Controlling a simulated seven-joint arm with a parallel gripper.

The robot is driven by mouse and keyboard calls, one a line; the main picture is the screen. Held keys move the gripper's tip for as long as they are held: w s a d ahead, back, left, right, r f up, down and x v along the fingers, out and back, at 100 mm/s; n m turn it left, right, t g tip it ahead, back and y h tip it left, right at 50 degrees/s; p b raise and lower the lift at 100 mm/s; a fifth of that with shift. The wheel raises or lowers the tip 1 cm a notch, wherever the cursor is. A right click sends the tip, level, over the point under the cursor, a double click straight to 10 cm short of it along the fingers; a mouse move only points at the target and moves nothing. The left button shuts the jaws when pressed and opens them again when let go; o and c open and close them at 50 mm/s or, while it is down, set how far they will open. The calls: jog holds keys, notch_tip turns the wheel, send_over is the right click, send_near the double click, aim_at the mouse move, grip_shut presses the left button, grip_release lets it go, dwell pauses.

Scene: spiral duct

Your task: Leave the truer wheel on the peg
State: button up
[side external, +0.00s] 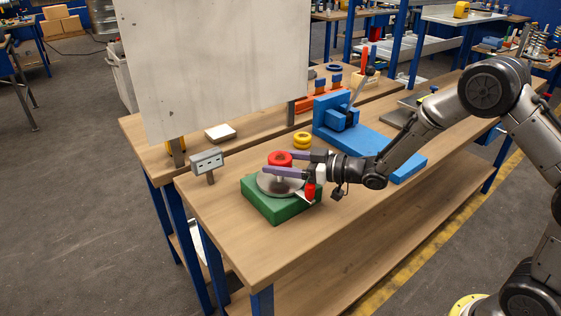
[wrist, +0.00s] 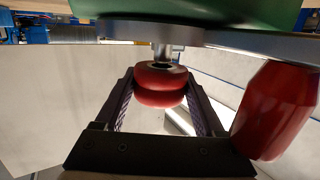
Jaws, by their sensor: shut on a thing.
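A red grooved wheel (side external: 279,158) is gripped between the purple fingers of my gripper (side external: 277,164). The wrist view shows the same red wheel (wrist: 160,92) with a finger on each side. The metal peg (wrist: 162,52) stands on a grey disc (side external: 268,185) on a green base (side external: 254,205). The wheel is held above the disc with a length of peg showing between them. The peg meets the wheel's hole; how far it goes in is hidden. A yellow wheel (side external: 302,141) lies on the bench behind the base.
A red handle (side external: 310,191) sits at the disc's right edge, close to my gripper, and looms at right in the wrist view (wrist: 278,110). A small grey box (side external: 207,161) stands left. A blue fixture (side external: 345,125) stands behind right. The bench front is clear.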

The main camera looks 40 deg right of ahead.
jog(key=shift+r, duration=0.25)
dwell(0.5)
jog(key=shift+s+d+r, duration=0.1)
jog(key=shift+d, duration=0.05)
jog(key=shift+f, duration=0.5)
dwell(1.2)
jog(key=shift+r, duration=0.15)
jog(key=shift+r, duration=0.3)
dwell(0.4)
